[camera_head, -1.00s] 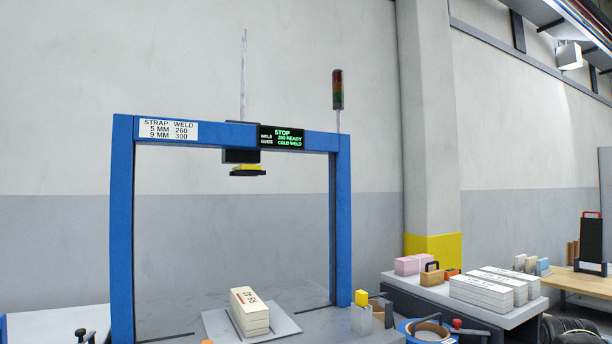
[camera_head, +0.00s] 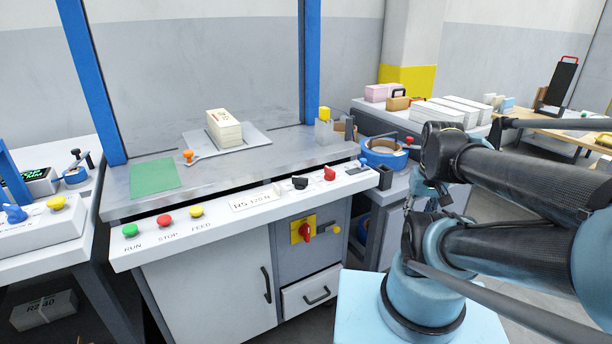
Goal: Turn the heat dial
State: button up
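The strapping machine's white front panel (camera_head: 283,196) carries a black knob (camera_head: 300,183) and a red knob (camera_head: 330,174) right of its middle. Their markings are too small to read, so I cannot tell which is the heat dial. A red rotary handle on a yellow plate (camera_head: 302,231) sits lower on the cabinet front. My arm (camera_head: 530,180) is folded at the right of the view, apart from the panel. I cannot make out my gripper's fingers anywhere in the view.
Green RUN (camera_head: 130,230), red STOP (camera_head: 165,221) and yellow FEED (camera_head: 196,212) buttons sit on the panel's left. A paper bundle (camera_head: 224,127) lies under the blue frame (camera_head: 312,60). A side table with stacks (camera_head: 437,112) stands behind my arm. Floor shows by the cabinet.

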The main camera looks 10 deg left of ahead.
aim_at(330, 174)
jog(key=u, duration=0.6)
jog(key=k, duration=0.6)
jog(key=u, duration=0.2)
jog(key=i, duration=0.5)
jog(key=z, duration=0.45)
jog(key=k, duration=0.55)
jog(key=u, duration=0.35)
